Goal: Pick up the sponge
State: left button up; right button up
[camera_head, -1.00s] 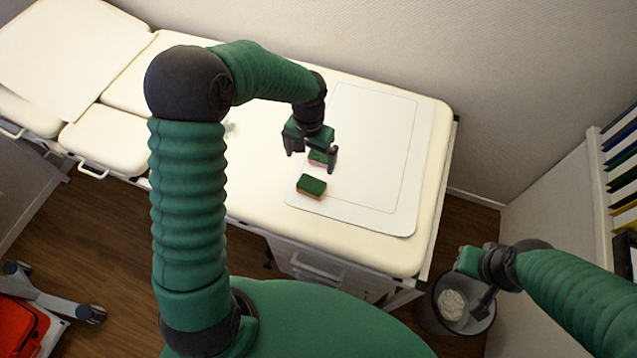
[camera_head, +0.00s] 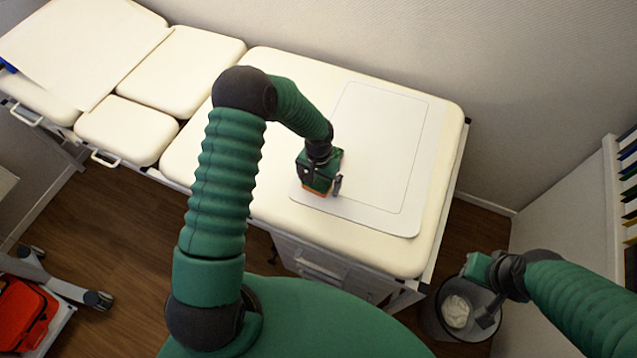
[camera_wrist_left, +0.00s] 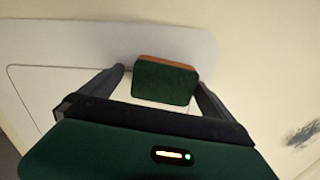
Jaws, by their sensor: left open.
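A sponge with a dark green top and an orange side lies on the white mat. It shows in the left wrist view (camera_wrist_left: 165,82) between the two fingers. In the head view only its orange edge (camera_head: 318,192) shows below my left gripper (camera_head: 319,184), which covers the rest. My left gripper is open, its fingers on either side of the sponge. Whether they touch it I cannot tell. My right gripper (camera_head: 488,302) hangs above a waste bin at the lower right, away from the sponge; its jaw state is unclear.
The white mat (camera_head: 385,140) lies on a cream padded couch (camera_head: 270,75) along the wall. The grey bin (camera_head: 436,322) with a white item inside stands on the floor. A red case (camera_head: 22,312) sits at lower left. The mat's right part is clear.

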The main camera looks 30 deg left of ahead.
aim_at(318, 184)
pick_arm(q)
jog(key=shift+s, duration=0.1)
jog(key=c, duration=0.4)
jog(key=shift+a, duration=0.3)
jog(key=c, duration=0.9)
jog(key=shift+c, duration=0.2)
pick_arm(e)
jog(key=shift+s+a, duration=0.1)
jog(key=shift+a, duration=0.15)
pick_arm(q)
jog(key=shift+d, duration=0.1)
jog(key=shift+r, duration=0.45)
jog(key=r, duration=0.2)
jog(key=shift+s+d+r, duration=0.3)
jog(key=s+d, duration=0.3)
jog(key=s+d+r+b, duration=0.1)
jog(key=s+d, duration=0.6)
jog(key=s, duration=0.1)
jog(key=shift+d+r, duration=0.2)
jog(key=shift+r, duration=0.05)
pick_arm(e)
jog(key=shift+f, duration=0.7)
